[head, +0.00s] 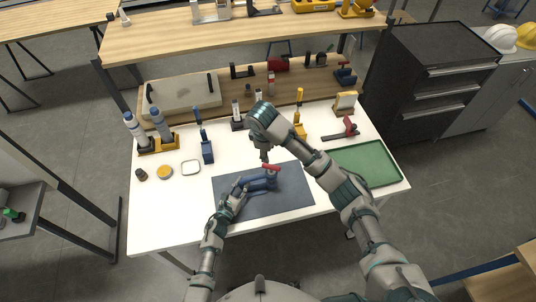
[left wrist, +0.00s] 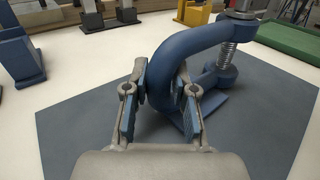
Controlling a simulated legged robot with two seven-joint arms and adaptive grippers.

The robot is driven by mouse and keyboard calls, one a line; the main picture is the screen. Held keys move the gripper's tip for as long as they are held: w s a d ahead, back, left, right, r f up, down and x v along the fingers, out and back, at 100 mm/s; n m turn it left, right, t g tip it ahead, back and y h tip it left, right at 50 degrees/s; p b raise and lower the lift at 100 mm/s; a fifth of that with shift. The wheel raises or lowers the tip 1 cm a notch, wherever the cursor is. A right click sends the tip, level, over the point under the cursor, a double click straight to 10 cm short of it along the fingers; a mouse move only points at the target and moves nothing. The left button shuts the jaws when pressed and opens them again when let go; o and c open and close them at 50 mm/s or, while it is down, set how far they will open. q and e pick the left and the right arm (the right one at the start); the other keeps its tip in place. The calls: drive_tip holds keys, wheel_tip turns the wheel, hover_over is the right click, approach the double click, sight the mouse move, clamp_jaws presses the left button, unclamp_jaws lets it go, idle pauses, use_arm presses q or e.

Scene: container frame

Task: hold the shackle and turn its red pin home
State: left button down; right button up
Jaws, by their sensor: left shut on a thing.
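The blue shackle (head: 258,184) lies on a dark grey mat (head: 290,192) on the white table. In the left wrist view its blue bow (left wrist: 180,55) curves up, with a threaded metal pin (left wrist: 227,55) running between its ends. The red pin head (head: 271,167) shows at the far end of the shackle in the head view. My left gripper (head: 240,187) is shut on the bow, whose side sits between the fingers (left wrist: 160,85). My right gripper (head: 264,155) points down just above the red pin head. Its fingers are too small to read, and contact is unclear.
A green tray (head: 398,178) lies to the right. A red-handled tool (head: 345,132), a yellow-and-blue stand (head: 300,125), a blue stand (head: 207,150) and a bottle holder (head: 160,145) stand behind. The front left of the table is clear.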

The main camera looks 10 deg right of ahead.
use_arm(q)
drive_tip(key=shift+r, duration=0.15)
drive_tip(key=c, duration=0.9)
unclamp_jaws()
drive_tip(key=shift+o, duration=0.2)
